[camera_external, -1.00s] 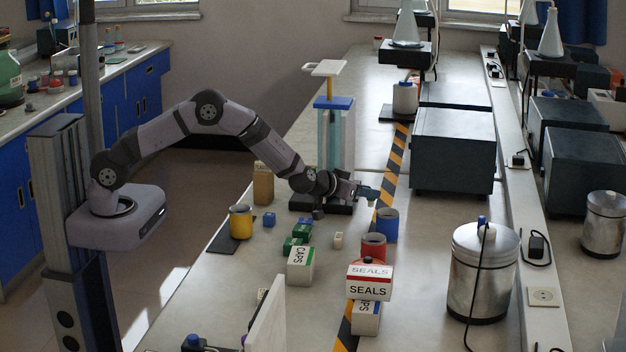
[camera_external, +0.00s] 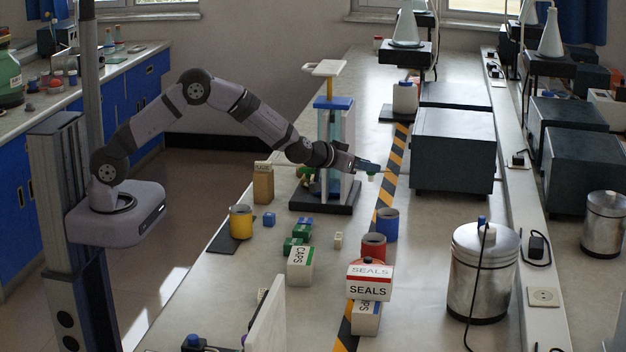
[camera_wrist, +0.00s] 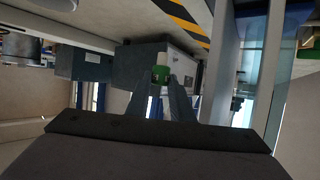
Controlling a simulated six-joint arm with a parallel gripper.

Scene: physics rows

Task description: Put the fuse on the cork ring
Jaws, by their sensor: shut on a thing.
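My gripper (camera_external: 370,168) is shut on a small green piece with a pale end, which looks like the fuse (camera_wrist: 160,76). In the wrist view it sits between the fingertips. In the external view only a bit of it shows under the fingers, held above the bench, right of the glass-walled stand. I cannot pick out the cork ring for certain in either view.
The stand (camera_external: 323,206) with a blue top is close to my wrist. A yellow cup (camera_external: 240,224), red cup (camera_external: 373,247), blue cup (camera_external: 387,226), green blocks (camera_external: 293,244), a CAPS box (camera_external: 300,268) and a SEALS box (camera_external: 369,288) stand nearer. A dark case (camera_external: 452,150) is right.

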